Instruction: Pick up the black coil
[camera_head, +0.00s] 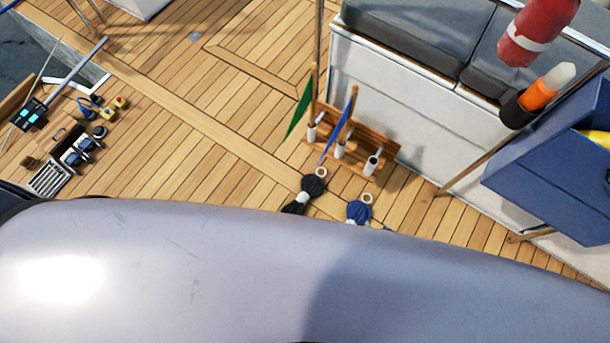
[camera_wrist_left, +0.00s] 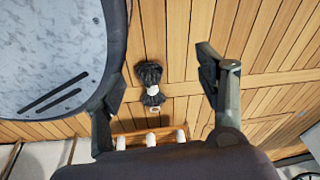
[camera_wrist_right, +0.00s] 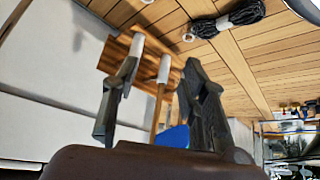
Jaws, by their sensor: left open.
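The black coil (camera_head: 312,187) with a white band lies on the wooden deck, in front of the flag rack. In the left wrist view, the black coil (camera_wrist_left: 149,76) shows between the two fingers of my left gripper (camera_wrist_left: 160,75), which is open and empty. I cannot tell how far above the coil the fingers are. In the right wrist view, the black coil (camera_wrist_right: 232,18) lies at the top, beyond my right gripper (camera_wrist_right: 160,70). The right gripper's fingers are apart. A pole and white holders show between them, with no clear contact. A grey curved surface hides the lower head view.
A blue coil (camera_head: 359,211) lies right of the black coil. The wooden rack (camera_head: 383,150) holds a green flag (camera_head: 299,108) and a blue flag (camera_head: 340,125). A bench (camera_head: 400,85) and a blue box (camera_head: 540,160) stand at right.

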